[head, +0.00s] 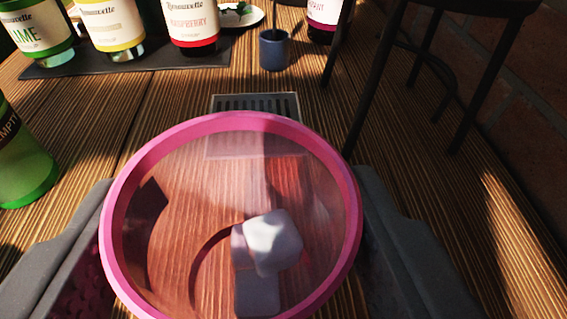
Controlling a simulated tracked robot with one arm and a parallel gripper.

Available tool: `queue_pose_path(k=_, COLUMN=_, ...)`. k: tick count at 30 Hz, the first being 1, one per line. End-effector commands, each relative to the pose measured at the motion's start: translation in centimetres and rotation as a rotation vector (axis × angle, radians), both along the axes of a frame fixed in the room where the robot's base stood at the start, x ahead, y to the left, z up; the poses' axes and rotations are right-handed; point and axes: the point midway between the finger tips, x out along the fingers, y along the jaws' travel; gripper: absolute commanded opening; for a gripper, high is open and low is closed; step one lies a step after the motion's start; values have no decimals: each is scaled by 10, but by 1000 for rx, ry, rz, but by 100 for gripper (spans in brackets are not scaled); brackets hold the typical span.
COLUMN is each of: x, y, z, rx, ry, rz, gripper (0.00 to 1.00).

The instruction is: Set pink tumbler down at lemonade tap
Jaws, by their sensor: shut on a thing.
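The pink tumbler (118,210) fills the lower middle of the head view, seen from above through its open pink rim. Pale ice-like cubes lie inside it. My gripper (232,225) is shut on the tumbler, one dark finger on each side of it. A grey slotted drip tray (285,101) lies on the table just beyond the tumbler's far rim; the tumbler hides its near part. A black-legged stand (365,100) rises right of the tray. No tap spout shows. The tumbler's base is hidden, so I cannot tell whether it touches the table.
Lime (35,30), yellow (112,28) and raspberry (193,25) bottles stand on a dark mat (75,70) at the back left. A blue-grey cup (274,52) stands behind the tray. A green bottle (22,165) is close at left. A brick wall (520,110) borders the right.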

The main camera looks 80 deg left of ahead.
Motion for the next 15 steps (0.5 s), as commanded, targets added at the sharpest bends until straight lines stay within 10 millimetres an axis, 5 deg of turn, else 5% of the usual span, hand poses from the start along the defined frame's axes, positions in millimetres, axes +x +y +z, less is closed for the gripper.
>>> queue_pose_path(k=7, x=3, y=0, z=-7, rx=3, ry=1, rz=-1, gripper=35)
queue_pose_path(k=15, x=5, y=58, z=-8, rx=0, ry=0, rz=0, gripper=35)
